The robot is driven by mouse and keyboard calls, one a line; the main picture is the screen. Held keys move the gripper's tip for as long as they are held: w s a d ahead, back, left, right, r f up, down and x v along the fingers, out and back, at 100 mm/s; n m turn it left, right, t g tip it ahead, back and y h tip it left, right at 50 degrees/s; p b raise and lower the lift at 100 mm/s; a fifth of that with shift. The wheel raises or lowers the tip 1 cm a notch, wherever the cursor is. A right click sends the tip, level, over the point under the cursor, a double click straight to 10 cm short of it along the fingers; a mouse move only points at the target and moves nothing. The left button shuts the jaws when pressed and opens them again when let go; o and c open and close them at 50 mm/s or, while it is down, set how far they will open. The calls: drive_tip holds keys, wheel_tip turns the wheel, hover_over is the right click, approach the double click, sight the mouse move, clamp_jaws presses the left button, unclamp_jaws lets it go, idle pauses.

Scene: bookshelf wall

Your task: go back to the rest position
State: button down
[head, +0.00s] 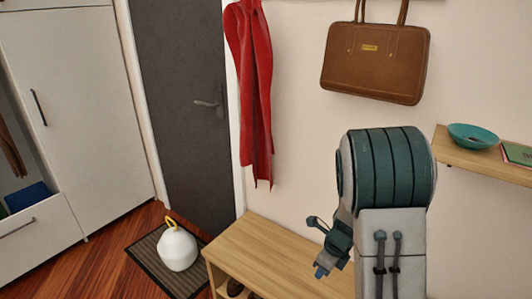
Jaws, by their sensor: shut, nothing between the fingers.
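My gripper (322,270) is at the lower right of the head view, at the end of my arm. It is shut and empty. It appears in front of the wooden bench (262,246), apart from the hanging things. How far it is above the bench I cannot tell. Part of the hand is hidden behind my arm.
A brown bag (375,62) and a red scarf (252,95) hang on the wall. A shelf (470,158) at right holds a teal bowl (473,136) and a green book (517,154). A white round object (177,250) stands on the doormat (150,262); floor left of it is clear.

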drive_tip(key=s+r+n+t+h+p, duration=0.1)
drive_tip(key=s+r+n+t+h, duration=0.1)
drive_tip(key=s+r+n, duration=1.6)
wheel_tip(320, 180, up, 3)
drive_tip(key=n, duration=0.7)
drive_tip(key=shift+a+f+h, duration=0.2)
drive_tip(key=shift+a+h, duration=0.1)
